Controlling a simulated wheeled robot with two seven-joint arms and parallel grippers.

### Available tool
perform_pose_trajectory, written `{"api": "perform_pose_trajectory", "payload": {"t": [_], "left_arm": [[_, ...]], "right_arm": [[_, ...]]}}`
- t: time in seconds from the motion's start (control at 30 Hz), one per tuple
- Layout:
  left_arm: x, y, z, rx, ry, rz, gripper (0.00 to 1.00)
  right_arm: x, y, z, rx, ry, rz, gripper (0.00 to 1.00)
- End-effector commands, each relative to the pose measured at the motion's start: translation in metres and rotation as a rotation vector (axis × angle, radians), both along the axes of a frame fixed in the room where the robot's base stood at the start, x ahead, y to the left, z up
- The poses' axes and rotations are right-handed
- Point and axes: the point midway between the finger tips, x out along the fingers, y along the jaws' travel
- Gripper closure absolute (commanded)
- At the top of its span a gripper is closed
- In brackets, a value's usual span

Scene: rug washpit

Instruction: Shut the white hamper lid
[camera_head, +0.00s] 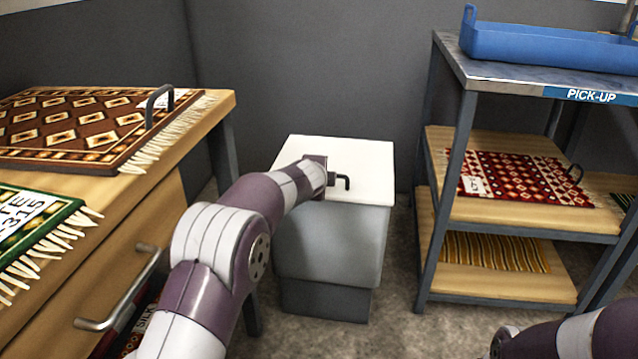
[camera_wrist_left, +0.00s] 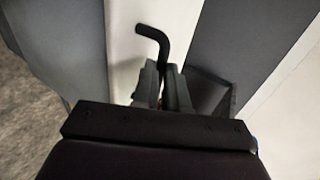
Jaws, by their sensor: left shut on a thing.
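The white hamper lid (camera_head: 358,158) lies about level over the grey hamper body (camera_head: 335,248). I cannot tell whether a small gap is left under it. A black bent handle (camera_head: 346,182) sits at the lid's front; it also shows in the left wrist view (camera_wrist_left: 154,38). My left gripper (camera_head: 332,180) is at this front edge, shut on the handle. Its fingers show in the left wrist view (camera_wrist_left: 163,85), close around the handle's lower part. My forearm hides the lid's left front corner. My right gripper is out of view; only part of that arm shows at bottom right.
A wooden bench (camera_head: 155,205) with rugs and a drawer stands at the left. A shelf rack (camera_head: 452,205) with rugs stands at the right, with a blue tray (camera_head: 550,45) on top. Bare floor (camera_head: 400,300) lies between hamper and rack. A grey wall is behind.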

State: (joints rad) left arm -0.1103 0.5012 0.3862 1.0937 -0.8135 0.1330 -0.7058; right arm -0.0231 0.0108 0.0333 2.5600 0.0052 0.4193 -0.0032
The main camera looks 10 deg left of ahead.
Motion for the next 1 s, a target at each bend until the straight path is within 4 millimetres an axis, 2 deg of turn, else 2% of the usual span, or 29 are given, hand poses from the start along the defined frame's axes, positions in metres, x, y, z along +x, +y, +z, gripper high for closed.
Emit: {"api": "perform_pose_trajectory", "payload": {"t": [0.03, 0.5, 0.53, 0.6, 0.87, 1.0], "left_arm": [[-0.004, -0.001, -0.022, 0.001, 0.035, 0.003, 1.00], [-0.004, -0.002, -0.030, 0.003, 0.048, 0.005, 1.00], [-0.004, -0.001, -0.029, 0.003, 0.048, 0.005, 0.78], [-0.004, -0.001, -0.029, 0.003, 0.047, 0.005, 0.62], [-0.006, -0.001, -0.027, 0.004, 0.045, 0.005, 0.62], [-0.020, -0.001, -0.017, 0.004, 0.040, 0.005, 0.62]], "right_arm": [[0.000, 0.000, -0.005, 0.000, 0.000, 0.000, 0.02], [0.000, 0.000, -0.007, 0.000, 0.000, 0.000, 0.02], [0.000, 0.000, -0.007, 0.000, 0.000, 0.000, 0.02], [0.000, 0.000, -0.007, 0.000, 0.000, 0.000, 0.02], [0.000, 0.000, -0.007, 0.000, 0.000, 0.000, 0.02], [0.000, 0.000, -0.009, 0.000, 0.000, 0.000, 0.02]]}}
